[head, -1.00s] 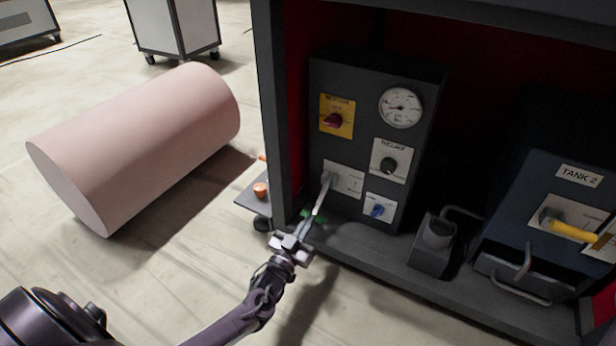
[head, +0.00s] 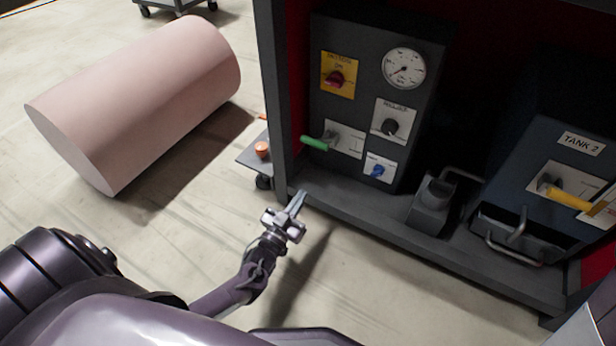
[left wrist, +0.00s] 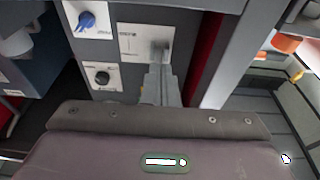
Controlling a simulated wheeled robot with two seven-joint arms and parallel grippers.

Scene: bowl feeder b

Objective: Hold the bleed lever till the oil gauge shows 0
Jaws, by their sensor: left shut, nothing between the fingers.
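A lever with a green handle (head: 314,142) juts out to the left from a white plate on the dark control panel. A round white gauge (head: 404,69) sits at the panel's upper right; its needle points to the lower left, and its numbers are too small to read. My left gripper (head: 298,200) is shut and empty, below the green handle and apart from it in the head view. In the left wrist view its fingers (left wrist: 160,85) point at the lever's plate (left wrist: 130,42), and the green handle cannot be made out. My right gripper is out of view.
The panel also has a red knob (head: 336,78), a black knob (head: 390,127) and a blue knob (head: 378,171). A yellow-handled lever (head: 570,200) is on the TANK 2 unit at right. The cabinet's left post (head: 271,90) stands beside the panel. A pink cylinder (head: 140,100) lies on the floor.

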